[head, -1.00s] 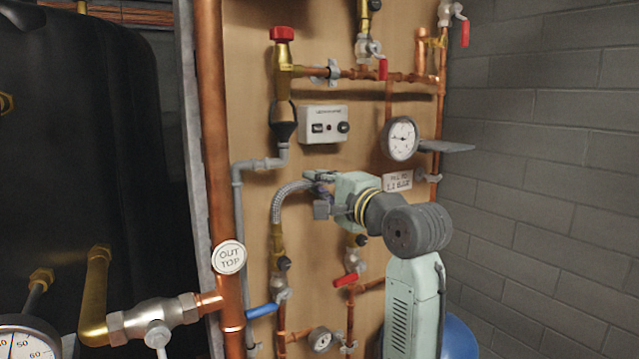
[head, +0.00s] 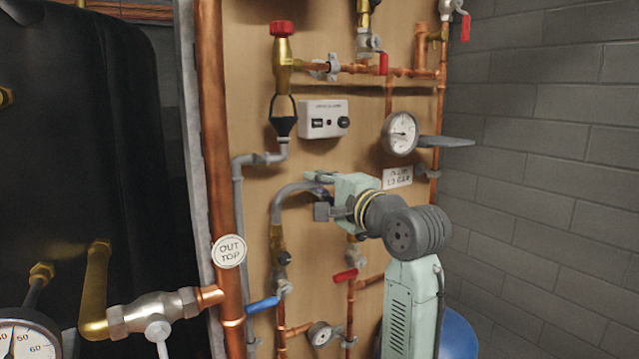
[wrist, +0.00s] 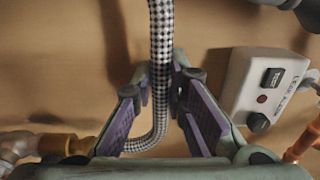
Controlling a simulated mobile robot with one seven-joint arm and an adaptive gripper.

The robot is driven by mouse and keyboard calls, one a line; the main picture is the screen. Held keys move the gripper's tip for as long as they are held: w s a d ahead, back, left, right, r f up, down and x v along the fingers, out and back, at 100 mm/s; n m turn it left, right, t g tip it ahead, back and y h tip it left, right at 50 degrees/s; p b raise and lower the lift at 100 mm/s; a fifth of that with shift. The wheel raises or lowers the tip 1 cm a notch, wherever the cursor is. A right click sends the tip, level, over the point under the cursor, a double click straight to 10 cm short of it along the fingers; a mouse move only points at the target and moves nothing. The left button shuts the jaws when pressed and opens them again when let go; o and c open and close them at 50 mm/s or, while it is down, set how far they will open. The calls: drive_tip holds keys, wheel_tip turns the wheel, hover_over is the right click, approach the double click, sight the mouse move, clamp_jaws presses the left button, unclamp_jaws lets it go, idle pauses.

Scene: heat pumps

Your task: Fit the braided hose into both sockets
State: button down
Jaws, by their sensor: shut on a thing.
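The braided hose (head: 291,190) is a grey checked tube. In the head view it rises from the left brass socket (head: 277,237) and bends right into my gripper (head: 322,195). Its left end meets the top of that socket; how deep it sits cannot be told. The right brass socket (head: 356,240) is below my gripper and partly hidden by it. The hose's other end is hidden behind my gripper. In the wrist view the hose (wrist: 161,40) runs between the purple-padded fingers of my gripper (wrist: 163,88), which are shut on it, and curves away to the left below them.
A white control box (head: 324,119) is on the board above my gripper. A round gauge (head: 402,133) and a flat grey plate (head: 446,142) are at upper right. Red (head: 345,275) and blue (head: 262,307) valve handles stick out below. A thick copper pipe (head: 212,150) stands left.

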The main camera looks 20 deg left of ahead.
drive_tip(key=shift+f, duration=0.6)
idle(0.5)
drive_tip(key=c, duration=1.5)
unclamp_jaws()
drive_tip(key=shift+v, duration=4.25)
